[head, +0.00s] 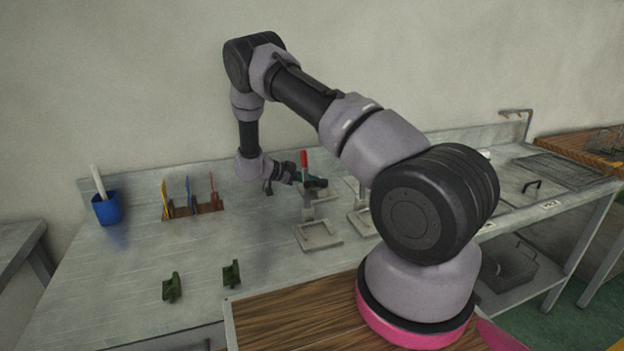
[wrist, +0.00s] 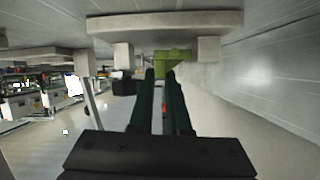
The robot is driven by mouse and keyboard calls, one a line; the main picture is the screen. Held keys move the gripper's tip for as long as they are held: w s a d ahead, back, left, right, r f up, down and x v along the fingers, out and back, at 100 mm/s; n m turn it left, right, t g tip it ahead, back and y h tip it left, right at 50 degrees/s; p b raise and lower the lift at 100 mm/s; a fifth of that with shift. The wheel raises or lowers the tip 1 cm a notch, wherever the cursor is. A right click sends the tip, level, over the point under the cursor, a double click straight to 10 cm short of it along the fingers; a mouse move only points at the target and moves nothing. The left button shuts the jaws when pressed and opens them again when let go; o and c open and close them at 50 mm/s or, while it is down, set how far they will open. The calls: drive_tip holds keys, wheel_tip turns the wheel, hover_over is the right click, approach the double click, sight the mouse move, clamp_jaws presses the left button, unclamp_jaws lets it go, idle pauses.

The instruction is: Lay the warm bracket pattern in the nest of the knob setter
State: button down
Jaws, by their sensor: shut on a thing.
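My gripper (head: 320,183) is above the bench, close behind or beside the red-handled setter (head: 304,160). In the wrist view its two dark green fingers (wrist: 162,73) are close together, with a green bracket pattern (wrist: 176,62) at their tips. I take the fingers to be shut on it; the head view hardly shows it. The setter has an upright post and a flat grey base (head: 318,236) on the bench. I cannot tell from here whether the pattern touches the nest. Two other dark green brackets (head: 172,287) (head: 231,273) stand on the bench at the front left.
A second grey fixture (head: 361,222) stands right of the first, partly hidden by my arm. A blue cup (head: 107,208) and a wooden rack of coloured tools (head: 194,209) are at the back left. The bench (head: 120,262) is clear between the rack and brackets.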

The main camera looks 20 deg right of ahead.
drive_tip(key=shift+f, duration=0.55)
drive_tip(key=c, duration=0.8)
unclamp_jaws()
drive_tip(key=v, duration=1)
drive_tip(key=shift+a+r, duration=0.15)
drive_tip(key=shift+a, duration=0.2)
